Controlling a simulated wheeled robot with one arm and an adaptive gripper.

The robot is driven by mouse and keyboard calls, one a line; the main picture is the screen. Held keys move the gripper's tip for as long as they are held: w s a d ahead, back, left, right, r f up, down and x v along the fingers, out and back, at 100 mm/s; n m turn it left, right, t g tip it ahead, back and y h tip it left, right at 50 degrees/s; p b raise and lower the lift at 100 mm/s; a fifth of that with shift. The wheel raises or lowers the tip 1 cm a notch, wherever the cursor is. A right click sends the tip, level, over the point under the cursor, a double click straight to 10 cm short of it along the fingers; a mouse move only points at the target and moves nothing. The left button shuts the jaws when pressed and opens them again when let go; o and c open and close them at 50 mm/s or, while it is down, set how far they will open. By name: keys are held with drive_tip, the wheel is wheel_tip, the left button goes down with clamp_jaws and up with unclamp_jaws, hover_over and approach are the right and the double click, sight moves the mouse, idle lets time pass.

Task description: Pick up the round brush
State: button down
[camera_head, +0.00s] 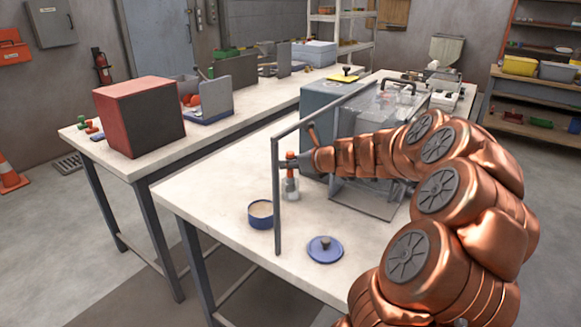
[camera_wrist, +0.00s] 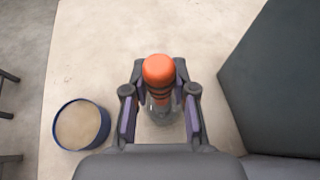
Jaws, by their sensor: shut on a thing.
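The round brush (camera_head: 290,157) shows as an orange-ended handle, upright over a clear glass jar (camera_head: 291,188) on the near bench. In the wrist view its round orange end (camera_wrist: 158,69) is between my fingers, with the glass jar (camera_wrist: 160,108) under it. My gripper (camera_wrist: 160,88) is shut on the brush from both sides. The bristles are hidden, and I cannot tell whether the brush is clear of the jar.
A thin grey post frame (camera_head: 277,200) stands close by my gripper. A blue tub (camera_head: 261,222) with pale contents and a blue knobbed lid (camera_head: 325,250) are in front. A dark grey box (camera_head: 320,98) and a clear-walled machine (camera_head: 385,110) stand behind.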

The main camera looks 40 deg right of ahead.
drive_tip(key=shift+s+f+t+b, duration=0.2)
drive_tip(key=shift+s+t+b, duration=0.1)
drive_tip(key=shift+t+b, duration=0.2)
drive_tip(key=shift+s, duration=0.1)
drive_tip(key=shift+s+d+f+t+b, duration=0.1)
drive_tip(key=shift+s+t+b, duration=0.25)
drive_tip(key=shift+t+b, duration=0.35)
drive_tip(key=shift+s+t, duration=0.3)
drive_tip(key=shift+t, duration=0.2)
drive_tip(key=shift+s+d+r, duration=0.1)
drive_tip(key=shift+s+r, duration=0.1)
drive_tip(key=shift+r, duration=0.55)
drive_tip(key=shift+s+d+r, duration=0.1)
drive_tip(key=shift+s+r, duration=0.1)
drive_tip(key=shift+r, duration=0.5)
approach(294, 157)
drive_tip(key=s+d+r, duration=0.2)
drive_tip(key=s, duration=0.8)
drive_tip(key=shift+s+r+g+p, duration=0.15)
drive_tip(key=shift+s+r+g, duration=0.1)
drive_tip(key=shift+s+g, duration=0.35)
drive_tip(key=shift+s+r+g+p, duration=0.15)
drive_tip(key=shift+s+r+g, duration=0.05)
drive_tip(key=shift+s+g, duration=0.4)
drive_tip(key=shift+s+r+g+p, duration=0.15)
drive_tip(key=shift+s+r+g, duration=0.1)
drive_tip(key=shift+s+g, duration=0.3)
